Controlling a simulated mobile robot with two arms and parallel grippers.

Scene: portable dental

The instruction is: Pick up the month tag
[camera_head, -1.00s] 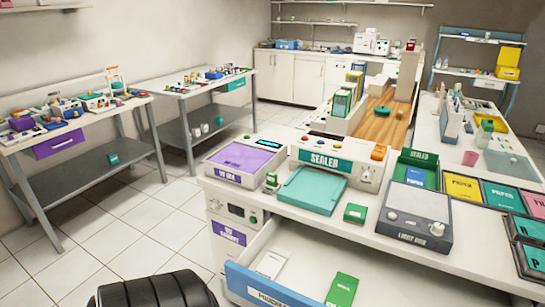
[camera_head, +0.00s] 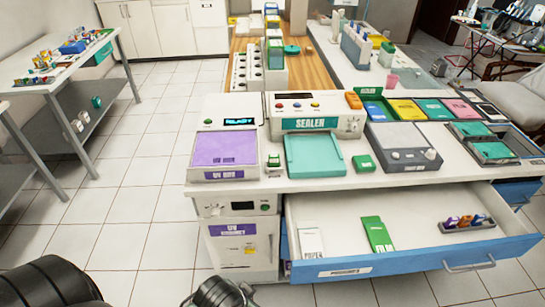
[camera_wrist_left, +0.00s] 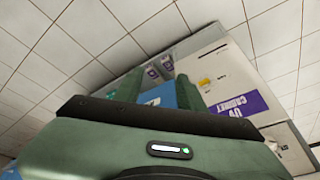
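No label readable as a month tag shows. A small grey tray (camera_head: 467,225) with several small purple, orange and blue pieces lies at the right in the open drawer (camera_head: 340,215); I cannot tell whether these are tags. The left wrist view shows my left gripper (camera_wrist_left: 158,90) open and empty, its two green fingers apart, with the blue drawer front (camera_wrist_left: 160,96) and the UV cabinet (camera_wrist_left: 240,106) beyond. My right gripper is not in view.
The drawer also holds a white packet (camera_head: 311,242) and a green packet (camera_head: 377,235). On the counter above are a purple-topped UV box (camera_head: 224,148), a sealer (camera_head: 316,155), a light box (camera_head: 402,145) and coloured pouches (camera_head: 433,108). The tiled floor at left is clear.

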